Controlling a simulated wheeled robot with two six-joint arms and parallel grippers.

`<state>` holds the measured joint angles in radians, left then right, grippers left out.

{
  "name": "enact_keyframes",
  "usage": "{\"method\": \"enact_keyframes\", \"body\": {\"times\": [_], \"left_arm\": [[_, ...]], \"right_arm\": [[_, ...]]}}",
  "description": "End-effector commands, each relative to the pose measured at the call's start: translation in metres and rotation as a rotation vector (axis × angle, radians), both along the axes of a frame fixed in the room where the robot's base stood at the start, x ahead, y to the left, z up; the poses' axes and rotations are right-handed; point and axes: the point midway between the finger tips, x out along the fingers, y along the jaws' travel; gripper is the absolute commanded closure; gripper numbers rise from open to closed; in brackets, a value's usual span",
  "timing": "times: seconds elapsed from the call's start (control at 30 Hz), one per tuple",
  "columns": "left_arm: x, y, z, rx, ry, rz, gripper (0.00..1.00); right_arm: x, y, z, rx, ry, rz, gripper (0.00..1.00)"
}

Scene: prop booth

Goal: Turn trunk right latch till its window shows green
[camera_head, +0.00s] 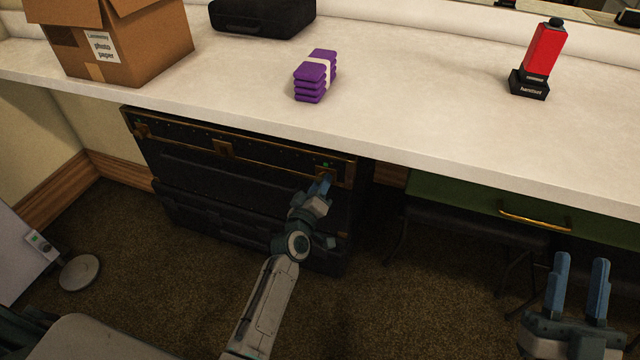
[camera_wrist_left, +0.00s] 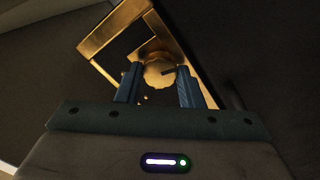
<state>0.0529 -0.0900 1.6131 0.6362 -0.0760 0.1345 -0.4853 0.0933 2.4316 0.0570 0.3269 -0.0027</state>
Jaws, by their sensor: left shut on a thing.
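The dark trunk (camera_head: 240,180) with brass trim stands under the counter. Its right latch (camera_head: 338,172) is at the top right of the trunk's front, with a small green spot just above my fingers in the head view. My left gripper (camera_head: 321,186) is at this latch. In the left wrist view, the fingers of my left gripper (camera_wrist_left: 157,85) are shut on a round brass knob (camera_wrist_left: 158,72) inside a brass frame. The fingers partly hide the latch in the head view. My right gripper (camera_head: 578,285) is open and empty at the lower right, away from the trunk.
On the counter (camera_head: 420,110) are a cardboard box (camera_head: 130,45), a black case (camera_head: 262,15), a purple bundle (camera_head: 315,76) and a red-and-black item (camera_head: 540,60). A green drawer (camera_head: 470,195) with a brass handle is right of the trunk. Carpet in front is mostly clear.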

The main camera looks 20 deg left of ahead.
Motion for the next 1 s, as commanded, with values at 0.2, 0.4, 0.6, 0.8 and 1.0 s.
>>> {"method": "enact_keyframes", "body": {"times": [0.2, 0.4, 0.6, 0.8, 1.0], "left_arm": [[0.000, 0.000, 0.001, -0.120, 0.004, 0.000, 0.89], [0.000, 0.000, 0.000, -0.179, 0.005, 0.000, 0.89], [0.000, 0.000, 0.000, -0.201, 0.005, 0.000, 0.89], [0.000, 0.000, 0.000, -0.202, 0.005, 0.000, 0.89], [0.000, 0.000, 0.000, -0.201, 0.004, 0.001, 0.54]], "right_arm": [[0.006, 0.000, -0.012, 0.006, 0.081, 0.000, 0.64], [0.008, 0.000, -0.018, 0.008, 0.120, 0.001, 0.64], [0.009, 0.000, -0.021, 0.009, 0.135, 0.001, 0.64], [0.009, 0.000, -0.021, 0.009, 0.138, 0.001, 0.64], [0.009, 0.000, -0.021, 0.009, 0.137, 0.001, 0.64]]}}
